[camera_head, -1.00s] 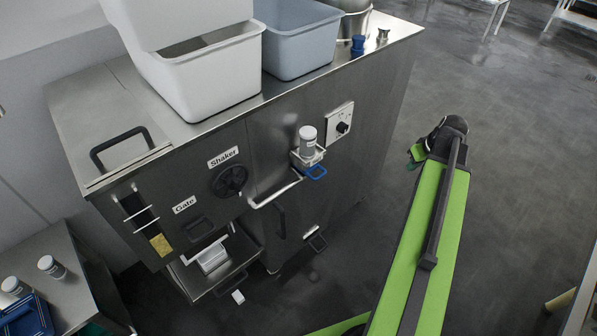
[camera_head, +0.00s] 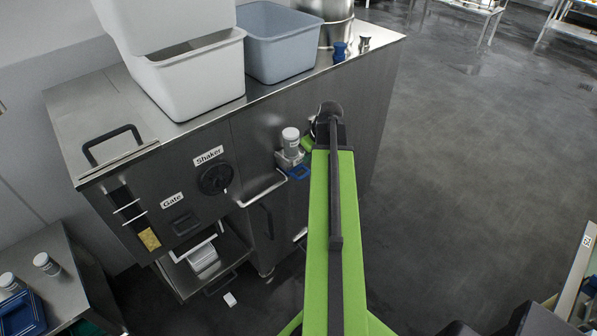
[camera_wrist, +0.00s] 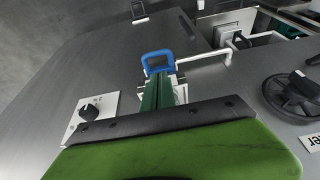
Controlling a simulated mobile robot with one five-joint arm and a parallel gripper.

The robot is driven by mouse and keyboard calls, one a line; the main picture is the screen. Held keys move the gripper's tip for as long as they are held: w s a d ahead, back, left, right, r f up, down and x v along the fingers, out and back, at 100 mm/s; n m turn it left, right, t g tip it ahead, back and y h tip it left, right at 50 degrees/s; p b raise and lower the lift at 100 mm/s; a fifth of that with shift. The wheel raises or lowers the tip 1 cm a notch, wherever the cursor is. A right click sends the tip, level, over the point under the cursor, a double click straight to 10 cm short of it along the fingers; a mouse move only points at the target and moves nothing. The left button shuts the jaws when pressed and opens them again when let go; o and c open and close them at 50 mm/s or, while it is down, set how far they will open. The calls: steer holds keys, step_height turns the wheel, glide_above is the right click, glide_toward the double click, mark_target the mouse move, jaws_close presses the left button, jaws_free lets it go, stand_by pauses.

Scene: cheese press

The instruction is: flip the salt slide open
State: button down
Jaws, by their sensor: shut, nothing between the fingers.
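The salt slide shows as a blue loop handle (camera_head: 298,172) under a white-capped bottle (camera_head: 290,138) in a pale holder on the machine's front. In the wrist view the blue loop (camera_wrist: 158,53) stands out from the white holder (camera_wrist: 180,92), just beyond my fingertips. My gripper (camera_wrist: 157,80) is shut and empty, its green fingers together in front of the holder. Its tips appear very close to the loop; I cannot tell if they touch. In the head view my arm hides most of my gripper (camera_head: 307,144), which is right of the bottle.
A black knob on a white plate (camera_wrist: 88,112) sits beside the holder. A white bar handle (camera_wrist: 203,60) runs close by on the other side. The Shaker wheel (camera_head: 215,178) is farther left. Open floor (camera_head: 470,180) lies to the right.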

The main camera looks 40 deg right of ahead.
steer(key=b+x, duration=0.9)
steer(key=x, duration=0.1)
steer(key=shift+w+a, duration=0.1)
steer(key=shift+w, duration=0.15)
steer(key=s, duration=0.5)
steer(key=shift+s+a, duration=0.25)
steer(key=shift+s, duration=0.05)
steer(key=p+v, duration=0.9)
steer(key=v, duration=0.1)
